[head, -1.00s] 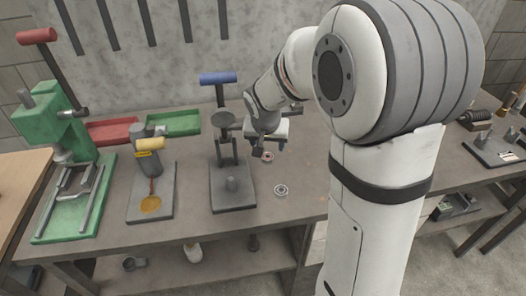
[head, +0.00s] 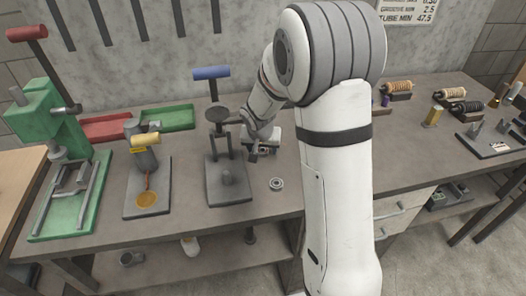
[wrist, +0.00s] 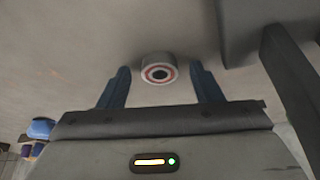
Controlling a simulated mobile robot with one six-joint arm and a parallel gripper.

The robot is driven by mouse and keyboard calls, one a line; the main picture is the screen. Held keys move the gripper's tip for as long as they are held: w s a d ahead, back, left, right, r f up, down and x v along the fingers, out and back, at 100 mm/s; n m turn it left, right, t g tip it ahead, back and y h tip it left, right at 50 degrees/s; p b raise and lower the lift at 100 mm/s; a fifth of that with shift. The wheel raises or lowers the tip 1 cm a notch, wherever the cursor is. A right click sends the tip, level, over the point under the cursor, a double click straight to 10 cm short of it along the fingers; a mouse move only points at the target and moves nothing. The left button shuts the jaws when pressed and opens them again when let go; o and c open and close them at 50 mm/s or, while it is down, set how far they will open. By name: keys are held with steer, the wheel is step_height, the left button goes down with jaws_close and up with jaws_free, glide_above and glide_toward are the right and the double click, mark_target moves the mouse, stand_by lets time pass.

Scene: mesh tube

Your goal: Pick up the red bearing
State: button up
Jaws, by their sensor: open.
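The red bearing (wrist: 158,72) is a short silver ring with a red band round a dark centre. In the wrist view it rests on the grey bench top, between the tips of my two blue fingers or just beyond them. My gripper (wrist: 161,80) is open, with a gap showing on each side of the bearing, and holds nothing. In the head view my gripper (head: 262,151) is low over the bench, right of the press with the blue handle. I cannot make out the red bearing clearly there; my gripper seems to cover it.
A plain silver bearing (head: 277,184) lies on the bench in front of my gripper. The blue-handled press (head: 227,182) stands close on the left, with a yellow-handled tool (head: 146,185) and a green press (head: 70,205) farther left. A dark part juts in at the wrist view's upper right.

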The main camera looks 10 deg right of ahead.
steer(key=c, duration=1.1)
steer(key=shift+r, duration=0.1)
